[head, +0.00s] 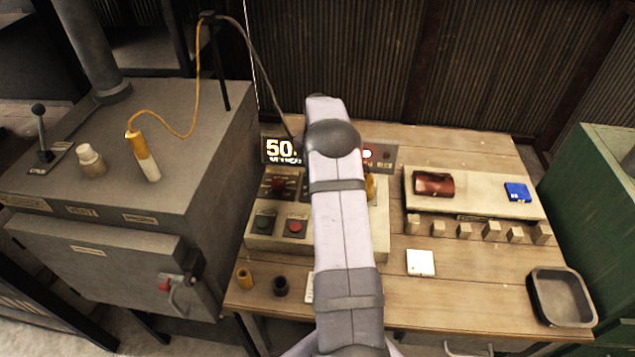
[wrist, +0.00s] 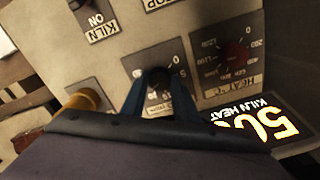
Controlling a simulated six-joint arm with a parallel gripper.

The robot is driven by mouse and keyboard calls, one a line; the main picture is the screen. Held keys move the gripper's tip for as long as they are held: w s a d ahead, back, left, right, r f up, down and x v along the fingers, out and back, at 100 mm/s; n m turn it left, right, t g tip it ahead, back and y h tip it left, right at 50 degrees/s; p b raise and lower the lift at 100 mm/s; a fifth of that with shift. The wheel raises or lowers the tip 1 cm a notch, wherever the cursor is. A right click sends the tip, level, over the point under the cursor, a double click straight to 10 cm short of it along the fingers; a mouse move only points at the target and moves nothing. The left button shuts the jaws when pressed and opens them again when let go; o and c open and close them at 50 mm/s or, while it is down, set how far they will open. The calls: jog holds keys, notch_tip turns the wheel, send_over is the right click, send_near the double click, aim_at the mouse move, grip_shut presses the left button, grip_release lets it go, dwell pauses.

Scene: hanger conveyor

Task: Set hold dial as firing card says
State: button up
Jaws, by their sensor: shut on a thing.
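The hold dial (wrist: 174,60) is on the control panel, between the heat dial (wrist: 235,53) with its red knob and the kiln-on plate. Its dark knob sits between the fingertips of my gripper (wrist: 160,92), which is shut on it. The fingers cover most of the knob, so its pointer setting cannot be read. In the head view my arm hides the gripper and the hold dial. A white card (head: 420,262) lies on the table, and another card (head: 309,287) is partly behind my arm. No writing on either is legible, so I cannot tell which is the firing card.
The kiln heat display (head: 283,150) starts with 50; the rest is hidden. The grey kiln (head: 150,200) stands left. Two small cylinders (head: 280,286) stand at the table's front left. A shelf board (head: 475,193), several wooden blocks (head: 465,230) and a metal tray (head: 562,297) are right.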

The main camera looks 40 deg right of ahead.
jog(key=n, duration=0.4)
jog(key=shift+n+b, duration=0.3)
jog(key=shift+n, duration=0.1)
jog(key=shift+r, duration=0.1)
jog(key=o, duration=1.1)
jog(key=shift+c, duration=0.2)
jog(key=shift+r+b, duration=1.2)
jog(key=shift+r, duration=2.45)
